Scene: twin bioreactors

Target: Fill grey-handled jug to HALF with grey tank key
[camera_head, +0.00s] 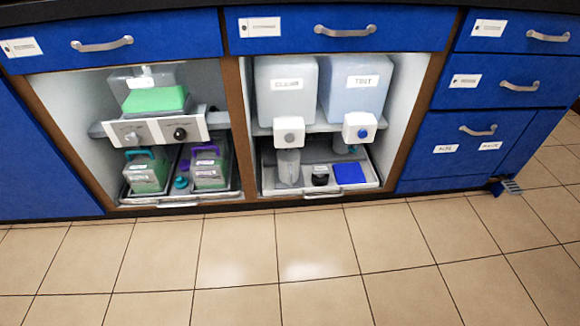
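A clear jug (289,168) stands in the right-hand bay, under the tap with the grey round key (289,138). It looks upright and empty; its handle and level marks are too small to make out. The grey key sits on a white tap block below the left white tank (286,85), whose label seems to read CLEAN or CLEAR. The right white tank (355,85), labelled TEST, has a blue key (362,133). Part of another clear vessel (345,146) shows below it. My gripper is not in view.
The pull-out tray (325,192) also holds a black round item (320,177) and a blue pad (350,173). The left bay has a green-filled tank (155,99) and jugs with teal (146,172) and purple (208,168) handles. The tiled floor (300,260) in front is clear.

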